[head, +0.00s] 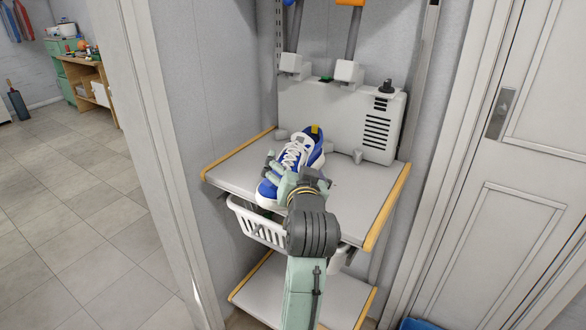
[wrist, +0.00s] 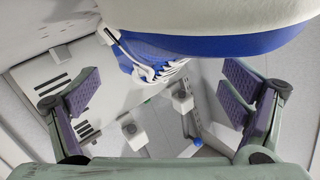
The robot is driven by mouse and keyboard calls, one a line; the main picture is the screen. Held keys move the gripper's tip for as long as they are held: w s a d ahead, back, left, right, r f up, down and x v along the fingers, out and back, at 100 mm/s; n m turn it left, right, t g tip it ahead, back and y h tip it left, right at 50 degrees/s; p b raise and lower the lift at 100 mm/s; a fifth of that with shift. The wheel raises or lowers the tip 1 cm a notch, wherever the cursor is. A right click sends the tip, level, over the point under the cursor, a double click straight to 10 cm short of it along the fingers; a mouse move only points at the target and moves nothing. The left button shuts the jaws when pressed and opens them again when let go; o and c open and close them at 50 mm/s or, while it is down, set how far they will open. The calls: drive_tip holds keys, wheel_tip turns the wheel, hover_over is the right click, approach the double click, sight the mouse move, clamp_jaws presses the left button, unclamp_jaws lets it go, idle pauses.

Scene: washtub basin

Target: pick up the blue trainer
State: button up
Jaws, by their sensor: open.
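The blue trainer (head: 298,152), with white laces, a white sole and a yellow patch at the heel, rests on the upper grey shelf (head: 345,204). My gripper (head: 284,177) is over the near part of the trainer and hides some of it. In the wrist view the trainer (wrist: 205,42) fills the top middle and right, large and close. My gripper (wrist: 160,95) shows there with its two purple-padded fingers wide apart and nothing held between them. Whether a finger touches the trainer cannot be told.
A white-grey box unit with vents (head: 342,118) stands at the back of the shelf. A white basket (head: 257,226) hangs below the shelf, above a lower shelf (head: 300,290). A white door (head: 520,170) is at the right, and open tiled floor (head: 80,210) at the left.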

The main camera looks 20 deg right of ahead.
sight(296, 163)
drive_tip(key=x, duration=0.3)
drive_tip(key=shift+w+p, duration=0.35)
drive_tip(key=shift+p, duration=0.05)
drive_tip(key=shift+s+d, duration=0.1)
drive_tip(key=shift+d, duration=0.05)
drive_tip(key=c, duration=1.6)
